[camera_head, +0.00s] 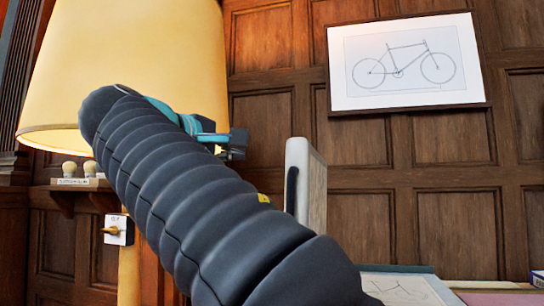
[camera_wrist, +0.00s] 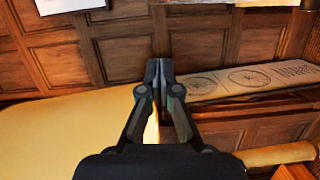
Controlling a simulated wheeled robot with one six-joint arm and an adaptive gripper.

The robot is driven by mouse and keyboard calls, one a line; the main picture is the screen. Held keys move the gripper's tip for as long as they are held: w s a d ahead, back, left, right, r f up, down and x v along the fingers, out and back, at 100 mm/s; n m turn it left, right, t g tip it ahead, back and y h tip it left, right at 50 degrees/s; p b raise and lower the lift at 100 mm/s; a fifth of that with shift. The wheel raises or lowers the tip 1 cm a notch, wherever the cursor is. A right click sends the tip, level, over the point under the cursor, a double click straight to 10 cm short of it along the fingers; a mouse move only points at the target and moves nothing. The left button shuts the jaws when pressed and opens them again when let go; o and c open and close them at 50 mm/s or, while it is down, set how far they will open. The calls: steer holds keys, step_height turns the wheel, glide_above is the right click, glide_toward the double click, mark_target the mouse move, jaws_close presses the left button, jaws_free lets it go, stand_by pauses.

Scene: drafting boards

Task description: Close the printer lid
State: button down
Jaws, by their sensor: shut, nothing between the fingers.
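A pale grey upright panel (camera_head: 308,185) with a dark strip on its left edge stands right of my arm in the head view; it looks like the raised printer lid. The printer body below it is hidden behind my arm. My gripper (camera_head: 238,145) shows in part beyond my dark ribbed arm, to the left of the panel and somewhat higher, apart from it in the picture. In the wrist view my gripper (camera_wrist: 163,70) has its fingertips together with nothing between them. I cannot make out the lid in the wrist view.
A large yellow lampshade (camera_head: 150,50) stands close behind my arm at the left. A framed bicycle drawing (camera_head: 405,62) hangs on the panelled wall. A sheet with a drawing (camera_head: 405,288) lies at lower right. A long pale board (camera_wrist: 240,85) with round marks shows in the wrist view.

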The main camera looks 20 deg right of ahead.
steer(key=w+d+b, duration=0.1)
steer(key=w+d, duration=0.3)
steer(key=d, duration=0.7)
steer(key=shift+r+h, duration=0.4)
steer(key=shift+r, duration=0.05)
steer(key=shift+s, duration=0.1)
